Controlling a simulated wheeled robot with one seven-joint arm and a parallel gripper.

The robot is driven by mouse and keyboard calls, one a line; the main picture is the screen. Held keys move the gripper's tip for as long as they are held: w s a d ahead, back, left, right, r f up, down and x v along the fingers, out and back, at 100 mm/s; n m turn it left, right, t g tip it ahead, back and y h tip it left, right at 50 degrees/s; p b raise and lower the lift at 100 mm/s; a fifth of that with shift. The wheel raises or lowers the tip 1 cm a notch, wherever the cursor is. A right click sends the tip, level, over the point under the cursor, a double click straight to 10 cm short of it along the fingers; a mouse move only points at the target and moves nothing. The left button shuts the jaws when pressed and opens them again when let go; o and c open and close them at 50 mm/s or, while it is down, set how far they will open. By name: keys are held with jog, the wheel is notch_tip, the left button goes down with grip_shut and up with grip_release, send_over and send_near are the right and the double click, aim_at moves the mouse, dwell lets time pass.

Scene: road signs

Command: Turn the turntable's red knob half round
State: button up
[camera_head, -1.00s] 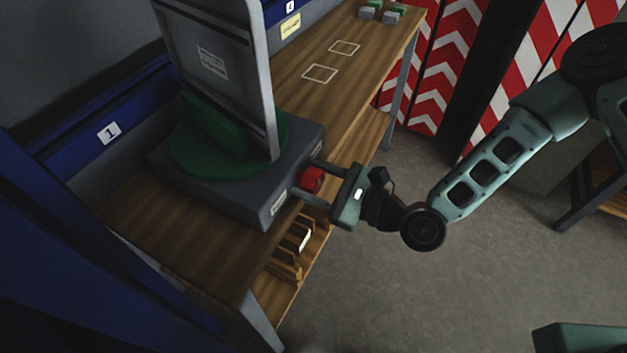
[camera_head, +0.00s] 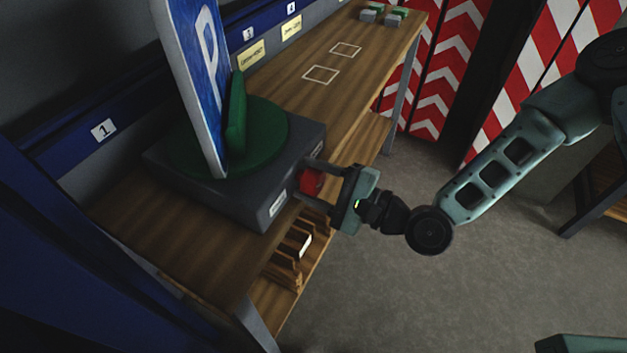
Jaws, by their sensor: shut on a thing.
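The red knob (camera_head: 311,182) sits on the right-hand side of the turntable's dark grey base (camera_head: 225,193). My gripper (camera_head: 312,182) has one finger above and one below the knob and is shut on it. The green round plate (camera_head: 262,145) on the base carries a blue sign with a white P (camera_head: 201,75), standing upright with its printed face towards the right. A green upright holder (camera_head: 237,115) stands against the sign's right side. The sign's top is cut off by the picture edge.
The wooden bench (camera_head: 150,225) runs to the back right, with two white outlined squares and small grey-green blocks (camera_head: 384,14) at the far end. A lower shelf holds a slotted wooden rack (camera_head: 290,258). Red-and-white striped panels (camera_head: 447,75) stand behind.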

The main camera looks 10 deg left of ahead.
dwell(0.5)
jog(key=o, duration=0.9)
jog(key=shift+o, duration=0.2)
jog(key=shift+s+f, duration=0.1)
